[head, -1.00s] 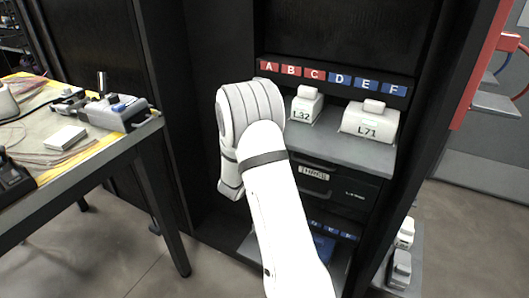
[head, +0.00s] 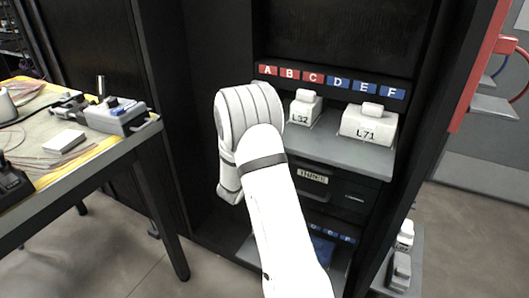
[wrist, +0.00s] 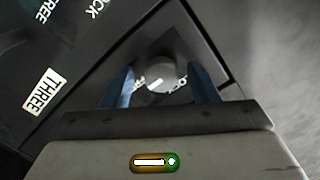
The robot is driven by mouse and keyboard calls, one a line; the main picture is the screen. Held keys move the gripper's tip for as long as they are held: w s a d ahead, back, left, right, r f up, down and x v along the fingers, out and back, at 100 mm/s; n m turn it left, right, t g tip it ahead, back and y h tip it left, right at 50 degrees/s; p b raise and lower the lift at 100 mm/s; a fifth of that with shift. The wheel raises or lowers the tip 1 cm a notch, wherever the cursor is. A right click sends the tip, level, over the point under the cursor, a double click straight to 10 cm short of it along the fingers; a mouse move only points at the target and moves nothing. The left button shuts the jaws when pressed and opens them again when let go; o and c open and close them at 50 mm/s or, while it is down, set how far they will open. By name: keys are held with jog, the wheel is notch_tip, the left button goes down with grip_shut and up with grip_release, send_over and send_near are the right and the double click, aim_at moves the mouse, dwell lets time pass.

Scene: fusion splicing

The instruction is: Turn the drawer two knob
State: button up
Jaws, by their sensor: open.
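A round, light grey knob (wrist: 160,76) with a pale mark on its face sits in a dark panel in the wrist view. White lettering is partly visible beside it. My gripper (wrist: 164,86) is open, with one blue finger on each side of the knob. I cannot tell whether the fingers touch it. A white label reading THREE (wrist: 43,92) is to the left; no label reading TWO is legible. In the head view, a dark drawer front (head: 352,197) with a pale label (head: 312,176) shows under the grey shelf. My arm hides the gripper and knob there.
White boxes marked L32 (head: 305,108) and L71 (head: 369,123) stand on the grey shelf (head: 335,155), below the lettered A to F strip. Dark cabinet walls flank the arm. A cluttered workbench (head: 95,150) stands at left, with bare floor in front.

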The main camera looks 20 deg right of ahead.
jog(key=p+v, duration=0.2)
jog(key=v, duration=0.5)
jog(key=shift+s+a, duration=0.2)
